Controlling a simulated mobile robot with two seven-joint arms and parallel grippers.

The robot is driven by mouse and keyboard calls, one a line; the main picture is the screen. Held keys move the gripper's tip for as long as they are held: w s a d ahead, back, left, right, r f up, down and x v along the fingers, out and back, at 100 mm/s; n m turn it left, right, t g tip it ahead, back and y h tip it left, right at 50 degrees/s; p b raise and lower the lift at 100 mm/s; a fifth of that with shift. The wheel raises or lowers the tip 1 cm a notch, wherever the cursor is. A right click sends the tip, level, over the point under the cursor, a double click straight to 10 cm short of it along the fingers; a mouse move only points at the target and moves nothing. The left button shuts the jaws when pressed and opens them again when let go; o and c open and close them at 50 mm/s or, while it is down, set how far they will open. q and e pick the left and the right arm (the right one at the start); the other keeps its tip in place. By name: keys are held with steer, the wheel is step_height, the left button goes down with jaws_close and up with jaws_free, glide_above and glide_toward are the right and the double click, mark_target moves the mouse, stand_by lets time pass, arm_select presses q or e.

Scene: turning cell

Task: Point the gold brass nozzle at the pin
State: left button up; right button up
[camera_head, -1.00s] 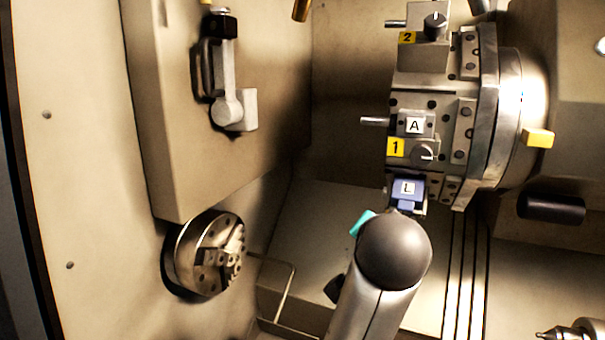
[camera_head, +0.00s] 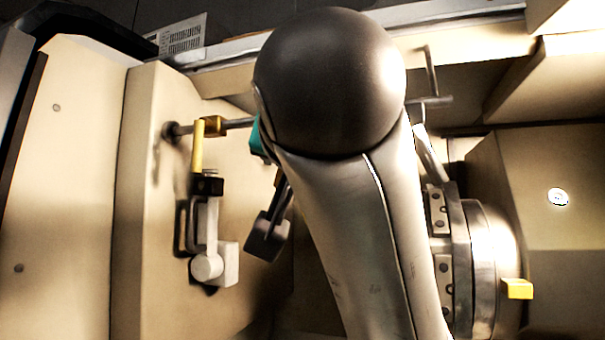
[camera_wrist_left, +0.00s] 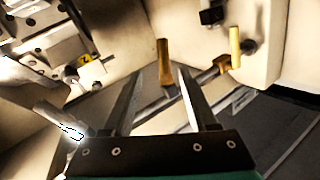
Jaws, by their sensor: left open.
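A gold brass nozzle (camera_wrist_left: 163,60) shows in the left wrist view, framed between the fingertips of my left gripper (camera_wrist_left: 161,70). My left gripper is open and does not appear to touch it. In the head view that nozzle and my fingers are hidden behind my left arm. A second, brighter yellow nozzle (camera_head: 197,146) stands on a brass block (camera_head: 216,124) on the wall pipe; it also shows in the left wrist view (camera_wrist_left: 235,48), right of my fingers. I cannot pick out the pin with certainty; my arm covers much of the turret in the head view.
The turret (camera_head: 478,250) stands right of my arm; its tool blocks with a yellow 2 label (camera_wrist_left: 85,60) show in the left wrist view. A grey probe arm (camera_head: 208,240) is fixed on the left wall panel, below the yellow nozzle.

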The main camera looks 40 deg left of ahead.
arm_select(q)
steer(key=p+x, duration=0.3)
steer(key=x, duration=1.1)
steer(key=shift+w+a+r, duration=0.15)
steer(key=shift+a+r, duration=0.05)
steer(key=shift+a, duration=0.25)
steer(key=shift+c, duration=0.3)
jaws_close()
stand_by(0.6)
